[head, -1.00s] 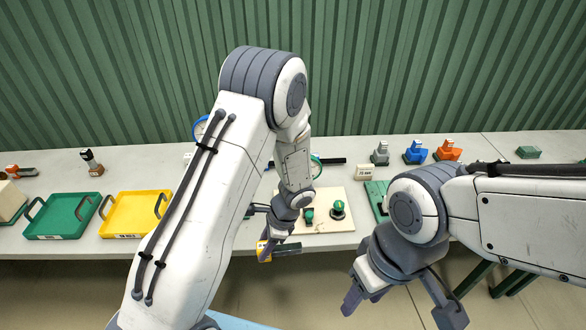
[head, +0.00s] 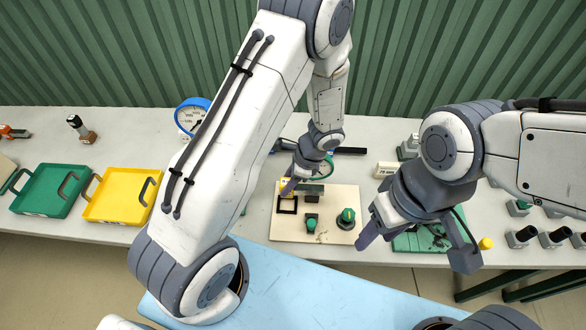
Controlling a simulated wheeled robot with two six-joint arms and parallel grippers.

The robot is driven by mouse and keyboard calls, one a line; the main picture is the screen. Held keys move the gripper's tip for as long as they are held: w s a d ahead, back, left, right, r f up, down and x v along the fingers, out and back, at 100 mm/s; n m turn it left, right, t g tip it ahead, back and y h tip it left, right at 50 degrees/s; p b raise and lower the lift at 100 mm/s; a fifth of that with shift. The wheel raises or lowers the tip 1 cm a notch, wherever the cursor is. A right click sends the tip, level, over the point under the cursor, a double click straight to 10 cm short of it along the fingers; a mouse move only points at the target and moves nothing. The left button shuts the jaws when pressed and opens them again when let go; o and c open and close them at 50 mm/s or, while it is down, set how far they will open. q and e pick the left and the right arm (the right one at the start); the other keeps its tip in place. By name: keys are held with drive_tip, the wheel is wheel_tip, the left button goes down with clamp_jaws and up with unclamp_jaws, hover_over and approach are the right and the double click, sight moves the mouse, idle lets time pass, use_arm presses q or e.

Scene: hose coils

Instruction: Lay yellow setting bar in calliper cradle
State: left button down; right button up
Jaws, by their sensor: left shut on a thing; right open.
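My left gripper (head: 294,188) is shut on the yellow setting bar (head: 286,184), over the back left of a cream board (head: 329,232). The fingers hide much of the bar, and a dark bar-shaped piece extends to its right. I cannot tell whether the bar touches anything below. A black square frame (head: 287,206) lies on the board just in front of the bar. I cannot make out for sure which part is the calliper cradle.
A green block (head: 311,224) and a green knob (head: 347,217) stand on the board. Green (head: 48,190) and yellow (head: 122,195) trays are at left. A blue-rimmed dial (head: 191,116) stands behind my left arm. A green mat (head: 422,240) lies partly under my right gripper.

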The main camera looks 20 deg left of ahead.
use_arm(q)
drive_tip(key=shift+w+d+r, duration=0.1)
drive_tip(key=shift+w, duration=0.05)
drive_tip(key=shift+f+b, duration=0.35)
drive_tip(key=shift+b, duration=0.05)
wheel_tip(320, 180, down, 6)
drive_tip(key=b, duration=0.5)
drive_tip(key=shift+r, duration=0.15)
drive_tip(key=shift+f+b, duration=0.55)
idle(1.5)
drive_tip(key=shift+c, duration=1.8)
unclamp_jaws()
drive_tip(key=shift+r, duration=0.1)
